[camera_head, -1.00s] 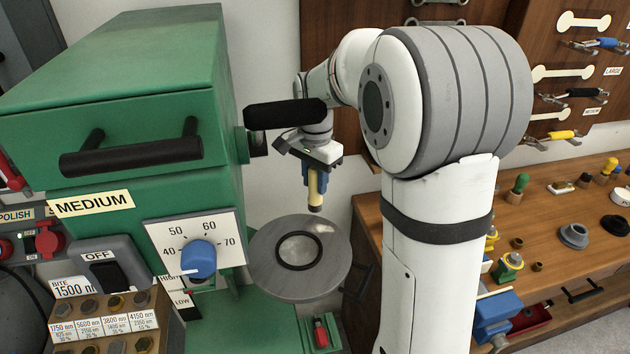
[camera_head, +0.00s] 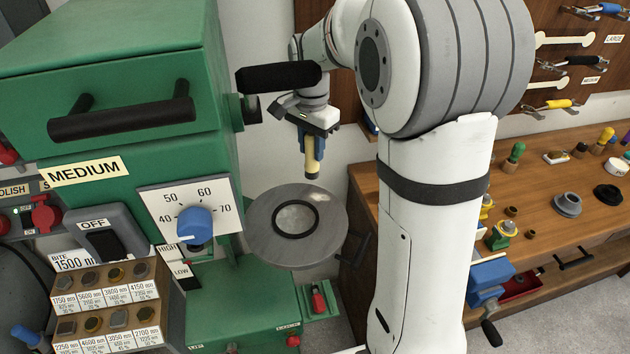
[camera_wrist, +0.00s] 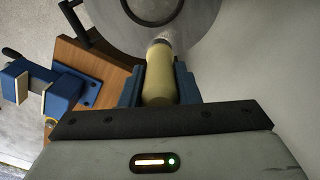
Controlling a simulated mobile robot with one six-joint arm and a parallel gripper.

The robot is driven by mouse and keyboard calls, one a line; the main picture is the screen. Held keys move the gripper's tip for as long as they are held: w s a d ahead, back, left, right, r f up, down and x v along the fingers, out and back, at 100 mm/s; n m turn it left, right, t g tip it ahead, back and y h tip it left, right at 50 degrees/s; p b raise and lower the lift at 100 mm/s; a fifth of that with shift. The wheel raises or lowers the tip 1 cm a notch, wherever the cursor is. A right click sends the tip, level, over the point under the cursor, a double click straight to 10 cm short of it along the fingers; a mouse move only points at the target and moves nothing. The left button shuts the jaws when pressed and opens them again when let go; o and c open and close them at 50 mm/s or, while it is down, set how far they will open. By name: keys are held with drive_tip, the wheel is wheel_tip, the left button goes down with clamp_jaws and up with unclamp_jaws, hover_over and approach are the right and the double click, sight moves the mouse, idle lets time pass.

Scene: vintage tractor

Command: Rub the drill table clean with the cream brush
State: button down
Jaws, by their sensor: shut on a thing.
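The drill table (camera_head: 262,243) is a round grey disc beside the green drill press. It has a dark ring and a pale patch in its middle. My gripper (camera_head: 313,160) is above the back right part of the table, pointing down. Its blue fingers are shut on the cream brush (camera_head: 313,170), which hangs upright. In the wrist view the cream brush (camera_wrist: 160,78) lies between the blue fingers, and the drill table (camera_wrist: 205,20) is beyond its end. I cannot tell whether the brush touches the table.
The green drill press (camera_head: 130,150) stands at left, with a black handle and blue dial (camera_head: 195,226). A rack of bits (camera_head: 110,300) is in front. A wooden workbench (camera_head: 540,225) with small tools and a blue vise (camera_head: 490,272) is at right.

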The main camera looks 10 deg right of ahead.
drive_tip(key=d+f+b, duration=0.2)
drive_tip(key=d+b, duration=0.1)
drive_tip(key=b, duration=0.3)
drive_tip(key=shift+f+b, duration=0.3)
drive_tip(key=shift+f+b, duration=1.15)
drive_tip(key=shift+f, duration=0.8)
drive_tip(key=shift+f+b, duration=0.5)
drive_tip(key=shift+f, duration=0.4)
drive_tip(key=shift+f+b, duration=0.4)
drive_tip(key=shift+f, duration=0.2)
